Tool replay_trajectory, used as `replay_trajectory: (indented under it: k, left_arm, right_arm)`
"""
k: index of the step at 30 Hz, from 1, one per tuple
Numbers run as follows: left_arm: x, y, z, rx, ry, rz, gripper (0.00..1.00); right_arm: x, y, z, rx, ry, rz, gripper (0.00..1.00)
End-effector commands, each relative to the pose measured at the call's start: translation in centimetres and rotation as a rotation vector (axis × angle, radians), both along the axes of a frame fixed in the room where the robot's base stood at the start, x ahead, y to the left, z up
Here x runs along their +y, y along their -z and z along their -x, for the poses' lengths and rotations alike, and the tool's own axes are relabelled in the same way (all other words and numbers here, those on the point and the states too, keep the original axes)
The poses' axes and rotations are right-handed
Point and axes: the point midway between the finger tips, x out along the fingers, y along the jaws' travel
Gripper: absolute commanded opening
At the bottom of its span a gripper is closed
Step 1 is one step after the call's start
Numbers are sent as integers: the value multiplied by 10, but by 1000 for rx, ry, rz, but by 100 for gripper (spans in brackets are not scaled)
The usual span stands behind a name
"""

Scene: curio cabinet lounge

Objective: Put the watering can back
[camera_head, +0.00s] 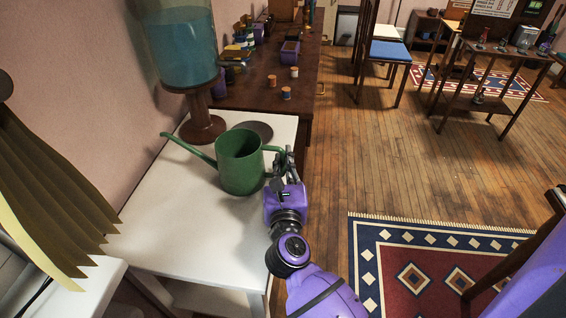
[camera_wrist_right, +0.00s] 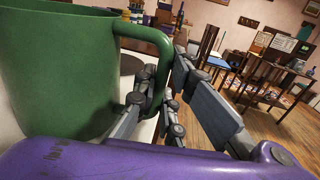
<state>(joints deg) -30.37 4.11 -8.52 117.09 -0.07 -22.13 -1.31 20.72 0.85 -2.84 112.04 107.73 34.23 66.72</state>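The green watering can (camera_head: 240,165) stands upright over the white table, its spout pointing left and its handle to the right. It fills the left of the right wrist view (camera_wrist_right: 55,75). My right gripper (camera_head: 283,165) is at the handle, with its fingers on either side of it; they look closed on the handle (camera_wrist_right: 160,80). I cannot tell whether the can's base touches the table. My left gripper is not in view.
The white table (camera_head: 190,235) is clear to the front. A blue-filled glass dispenser (camera_head: 187,50) on a brown stand is behind the can, beside a dark round disc (camera_head: 254,130). A dark table (camera_head: 265,95) with small pots lies beyond.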

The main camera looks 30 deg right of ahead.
Motion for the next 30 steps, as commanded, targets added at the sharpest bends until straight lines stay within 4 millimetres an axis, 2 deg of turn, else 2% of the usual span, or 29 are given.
replay_trajectory:
  k: [1,4,16,20,30]
  left_arm:
    - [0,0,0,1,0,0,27]
    - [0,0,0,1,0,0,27]
    - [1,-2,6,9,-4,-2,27]
    - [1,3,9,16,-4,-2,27]
    - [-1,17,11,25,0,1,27]
  right_arm:
    - [0,1,0,1,0,0,16]
    - [0,0,0,1,0,0,28]
    - [1,-4,3,2,0,-1,28]
    - [9,0,22,5,1,-2,28]
    - [37,1,88,5,2,-2,28]
